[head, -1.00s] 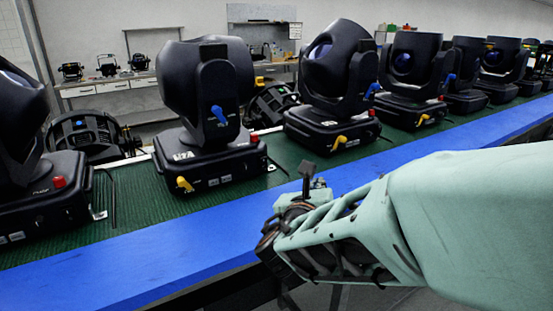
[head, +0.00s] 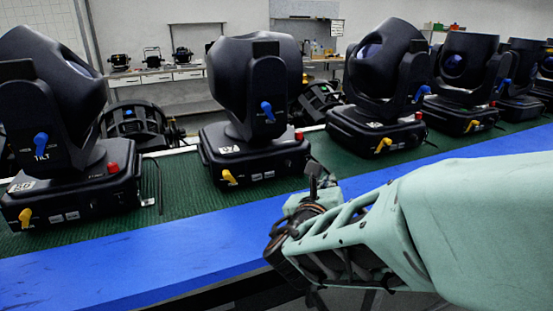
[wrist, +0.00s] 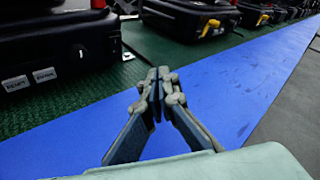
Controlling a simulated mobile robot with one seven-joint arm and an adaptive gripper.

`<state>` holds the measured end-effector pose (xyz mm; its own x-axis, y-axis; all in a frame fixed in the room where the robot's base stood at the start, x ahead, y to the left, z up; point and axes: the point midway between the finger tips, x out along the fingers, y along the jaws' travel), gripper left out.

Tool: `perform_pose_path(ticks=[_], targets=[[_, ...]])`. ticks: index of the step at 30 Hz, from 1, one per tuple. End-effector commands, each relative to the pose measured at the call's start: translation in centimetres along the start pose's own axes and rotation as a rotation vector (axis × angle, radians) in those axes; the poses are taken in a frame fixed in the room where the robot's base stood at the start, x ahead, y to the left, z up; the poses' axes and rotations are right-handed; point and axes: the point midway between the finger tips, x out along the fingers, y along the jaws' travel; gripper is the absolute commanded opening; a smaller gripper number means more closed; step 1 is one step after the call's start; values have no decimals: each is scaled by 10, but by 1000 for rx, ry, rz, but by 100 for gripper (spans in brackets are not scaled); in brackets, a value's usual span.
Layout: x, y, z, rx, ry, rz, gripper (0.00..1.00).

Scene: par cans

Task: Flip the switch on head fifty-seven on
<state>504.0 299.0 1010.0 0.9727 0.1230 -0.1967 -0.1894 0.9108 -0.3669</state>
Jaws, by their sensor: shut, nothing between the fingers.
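The black moving head (head: 258,85) whose base label (head: 229,150) appears to read 57 stands on the green mat. Its base carries a yellow lever (head: 229,177), a red knob (head: 299,136) and small white-marked controls (head: 263,176); a blue lever (head: 267,111) is on its yoke. I cannot tell the switch's state at this size. My gripper (head: 316,178) is in front of and right of this head's base, apart from it. In the wrist view, my gripper's fingers (wrist: 157,78) meet at the tips, shut and empty, above the blue strip.
A similar head (head: 60,100) stands at left, and several more run away to the right. The green mat (head: 180,195) has a blue front strip (head: 110,262). The wrist view shows a dark base (wrist: 62,70) at left with white-labelled controls. A bench (head: 170,78) stands behind.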

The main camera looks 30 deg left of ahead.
Motion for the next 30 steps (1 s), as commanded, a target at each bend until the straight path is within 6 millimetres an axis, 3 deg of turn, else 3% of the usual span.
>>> perform_pose_path(ticks=[2,12,30], targets=[[2,14,16,3,-15,18,0],[33,32,31,0,-6,12,0],[40,35,34,-1,-4,8,0]])
